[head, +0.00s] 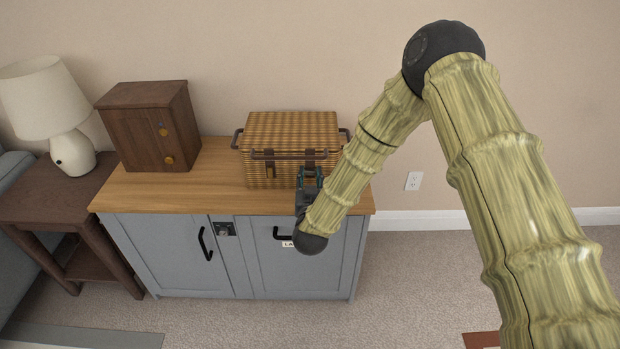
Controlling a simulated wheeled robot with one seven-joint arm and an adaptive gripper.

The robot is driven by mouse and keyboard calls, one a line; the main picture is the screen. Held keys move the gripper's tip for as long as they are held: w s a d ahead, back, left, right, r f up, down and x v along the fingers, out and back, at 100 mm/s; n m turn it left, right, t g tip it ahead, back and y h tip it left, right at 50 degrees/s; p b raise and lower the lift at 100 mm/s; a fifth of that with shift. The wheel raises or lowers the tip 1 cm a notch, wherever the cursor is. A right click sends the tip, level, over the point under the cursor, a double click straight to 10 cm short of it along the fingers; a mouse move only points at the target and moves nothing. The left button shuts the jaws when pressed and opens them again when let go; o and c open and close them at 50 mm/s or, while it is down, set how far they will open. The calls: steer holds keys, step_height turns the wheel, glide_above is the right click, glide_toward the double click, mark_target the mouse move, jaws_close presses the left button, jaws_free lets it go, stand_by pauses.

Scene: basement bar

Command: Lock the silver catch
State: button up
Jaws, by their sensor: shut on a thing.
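A woven wicker basket (292,128) with a closed lid stands on the wooden top of a grey cabinet. Its left front fastening (270,170) is a brown strap hanging down the front. Its right front fastening (308,157) shows only at the top. My gripper (310,172), with dark fingers and teal parts, is at the basket's right front, shut on this right fastening. The fingers hide most of it, and I cannot tell its colour. A grey metal catch (225,229) sits on the cabinet front between the two doors, apart from my gripper.
A lamp (56,108) stands on a side table (56,190) at the far left. Black handles (205,244) stick out from the cabinet doors. The wooden top (200,190) is clear at the front left.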

steer(key=m, duration=0.4)
steer(key=shift+f+b, duration=0.1)
steer(key=shift+b, duration=0.3)
steer(key=m+b, duration=0.1)
steer(key=m, duration=0.4)
steer(key=m+b, duration=0.1)
steer(key=m, duration=0.4)
steer(key=shift+b, duration=0.35)
steer(key=shift+m+b, duration=0.5)
steer(key=shift+m, duration=1.1)
steer(key=o, duration=1.1)
steer(key=shift+c, duration=0.2)
steer(key=shift+s, duration=0.1)
